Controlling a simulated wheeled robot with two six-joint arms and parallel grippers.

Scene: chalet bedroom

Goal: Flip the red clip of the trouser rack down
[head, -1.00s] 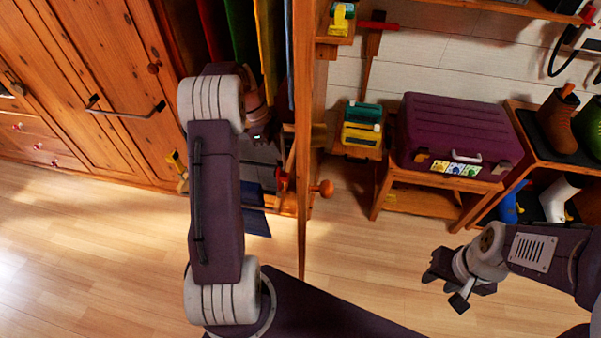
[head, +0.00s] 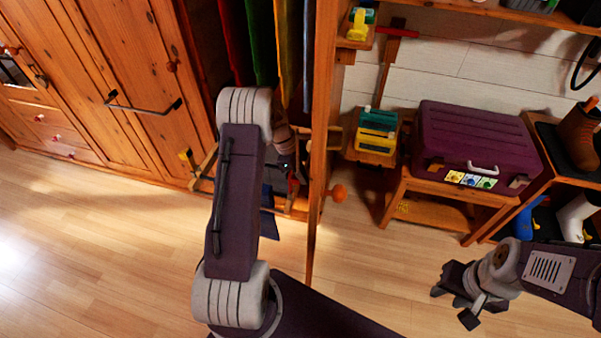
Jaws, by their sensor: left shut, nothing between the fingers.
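The trouser rack (head: 203,183) is a low wooden frame at the foot of the open wardrobe. Its red clip (head: 293,187) shows as a small red piece near the right end, partly covered by my left gripper. The clip's tilt is hard to make out. My right gripper (head: 458,300) is open and empty over the floor at the right.
A wooden wardrobe side panel (head: 318,130) stands just right of my left gripper. A round wooden knob (head: 338,193) sticks out beside it. Coloured clothes (head: 258,45) hang above. A purple case (head: 475,140) rests on a stool at the right. The front floor is clear.

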